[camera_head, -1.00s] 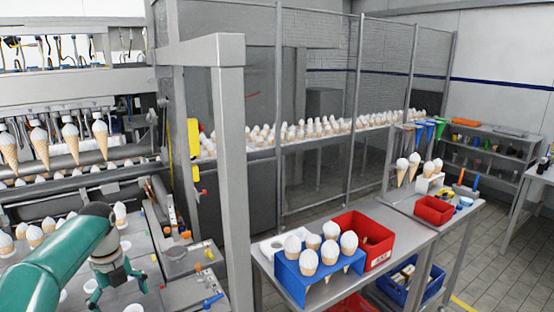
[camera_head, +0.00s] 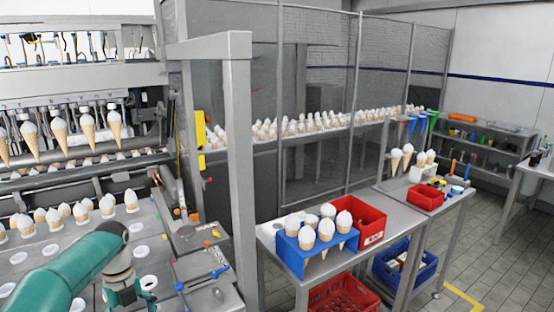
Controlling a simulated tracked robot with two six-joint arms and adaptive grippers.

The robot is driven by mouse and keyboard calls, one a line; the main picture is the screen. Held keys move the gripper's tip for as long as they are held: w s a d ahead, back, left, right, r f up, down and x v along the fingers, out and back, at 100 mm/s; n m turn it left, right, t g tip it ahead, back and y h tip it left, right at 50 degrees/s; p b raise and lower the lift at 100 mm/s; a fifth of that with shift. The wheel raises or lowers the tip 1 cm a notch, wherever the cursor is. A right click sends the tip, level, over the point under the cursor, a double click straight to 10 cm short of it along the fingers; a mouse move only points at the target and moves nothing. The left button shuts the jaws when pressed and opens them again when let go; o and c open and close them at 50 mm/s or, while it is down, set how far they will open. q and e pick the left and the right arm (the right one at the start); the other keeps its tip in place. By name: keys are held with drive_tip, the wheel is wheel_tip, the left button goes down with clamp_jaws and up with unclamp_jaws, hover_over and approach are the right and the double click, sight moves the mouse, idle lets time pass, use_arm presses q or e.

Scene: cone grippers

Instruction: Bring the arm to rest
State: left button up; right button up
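My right gripper is not in view.
Ice cream cones (camera_head: 70,212) stand in rows on the plate behind my arm. A grey post (camera_head: 240,150) rises right of it. A blue cone rack (camera_head: 300,258) and a red bin (camera_head: 370,222) stand on the metal table.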

use_arm(q)
drive_tip(key=s+d+f+n+g+h, duration=0.1)
drive_tip(key=s+d+f, duration=0.35)
drive_tip(key=f, duration=0.25)
drive_tip(key=s+d+f+n+g, duration=0.1)
drive_tip(key=s+d+f+n, duration=0.1)
drive_tip(key=s+d+f, duration=0.4)
drive_tip(key=s+d+f+n+g+h, duration=0.1)
drive_tip(key=s+d+f, duration=0.2)
drive_tip(key=f, duration=0.5)
drive_tip(key=s+d+f+n+t, duration=0.2)
drive_tip(key=s+n, duration=0.4)
drive_tip(key=n, duration=0.6)
drive_tip(key=s+d+f+n+t+h+b, duration=0.1)
drive_tip(key=s+d+f+n+t, duration=0.2)
drive_tip(key=n, duration=0.9)
drive_tip(key=s+d+f, duration=0.1)
drive_tip(key=s+d, duration=0.2)
drive_tip(key=s, duration=0.1)
drive_tip(key=shift+d+f+n+h, duration=0.2)
drive_tip(key=shift+f+n+h, duration=0.05)
drive_tip(key=shift+n+h, duration=0.05)
